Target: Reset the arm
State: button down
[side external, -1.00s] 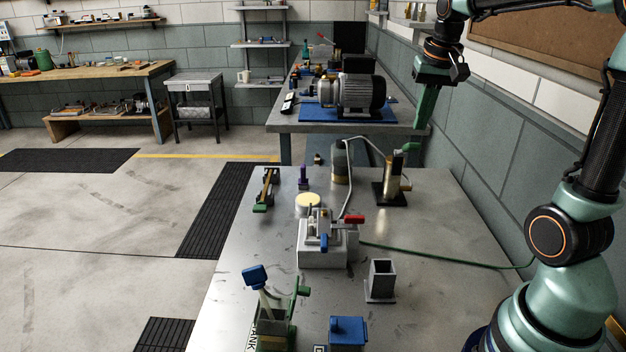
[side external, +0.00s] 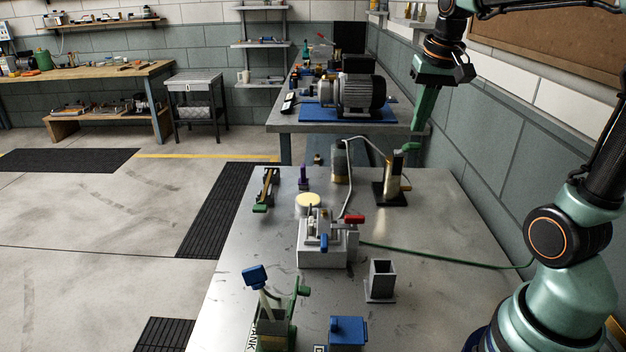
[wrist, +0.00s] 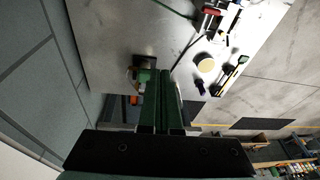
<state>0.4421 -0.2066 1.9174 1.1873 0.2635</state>
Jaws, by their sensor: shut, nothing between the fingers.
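My gripper (side external: 413,148) hangs pointing down at the right back of the metal table. Its green fingers are shut with nothing between them, and they also show closed together in the wrist view (wrist: 161,75). In the side view its tips are close to the top of a brass-coloured cylinder on a black base (side external: 391,180); I cannot tell whether they touch. In the wrist view the fingers partly hide that stand (wrist: 143,64).
A grey fixture with red and blue handles (side external: 322,245) stands mid-table. A square grey socket (side external: 381,280), a blue block (side external: 347,332) and a green-framed holder (side external: 273,325) are nearer. A motor (side external: 360,93) sits on the back bench. The wall is close on the right.

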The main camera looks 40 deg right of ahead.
jog(key=s+a+f+n+t, duration=0.1)
jog(key=s+a+f+n, duration=0.1)
jog(key=a+n, duration=0.2)
jog(key=s+a+f+n+t+y, duration=0.1)
jog(key=a+n, duration=0.3)
jog(key=a, duration=0.7)
jog(key=shift+s+a+f+t, duration=0.3)
jog(key=shift+s+f+t, duration=0.2)
jog(key=shift+s+f, duration=0.3)
